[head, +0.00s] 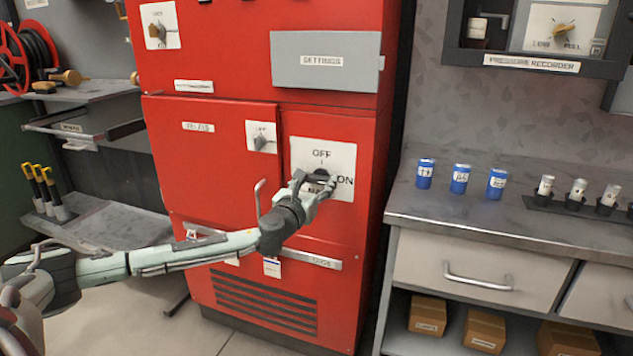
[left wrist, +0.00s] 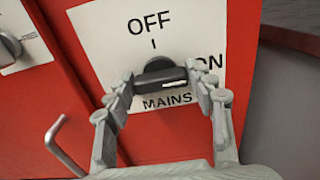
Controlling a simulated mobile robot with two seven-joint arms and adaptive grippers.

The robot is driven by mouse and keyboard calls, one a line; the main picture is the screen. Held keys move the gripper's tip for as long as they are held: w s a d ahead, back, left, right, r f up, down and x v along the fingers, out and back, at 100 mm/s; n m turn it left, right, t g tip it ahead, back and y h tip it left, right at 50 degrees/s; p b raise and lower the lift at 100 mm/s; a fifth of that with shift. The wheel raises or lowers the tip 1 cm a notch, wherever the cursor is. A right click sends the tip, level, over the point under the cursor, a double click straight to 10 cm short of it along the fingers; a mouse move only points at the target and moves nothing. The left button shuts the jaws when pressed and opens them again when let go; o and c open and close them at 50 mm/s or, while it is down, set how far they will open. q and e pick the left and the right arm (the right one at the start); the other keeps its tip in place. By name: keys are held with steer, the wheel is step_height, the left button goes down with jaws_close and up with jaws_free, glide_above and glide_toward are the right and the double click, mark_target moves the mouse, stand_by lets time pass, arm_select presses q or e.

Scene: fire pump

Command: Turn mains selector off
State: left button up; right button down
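The mains selector is a dark rotary knob (head: 320,173) on a white plate (head: 308,147) marked OFF at top and ON at right, on the red cabinet. In the left wrist view the knob (left wrist: 160,77) has its bar lying sideways, and the white mark at its right end points at ON. My left gripper (head: 317,183) is in front of the plate. Its fingers (left wrist: 160,84) are spread to either side of the knob's bar, with the tips close to its ends. Whether they touch it I cannot tell. My right gripper is not in view.
A smaller knob (head: 260,142) and a bent metal door handle (head: 258,198) are left of the plate. The handle also shows in the left wrist view (left wrist: 66,148). A grey counter (head: 430,215) with blue cans (head: 461,180) stands to the right.

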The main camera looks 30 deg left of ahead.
arm_select(q)
steer(key=c, duration=0.6)
steer(key=shift+o, duration=0.2)
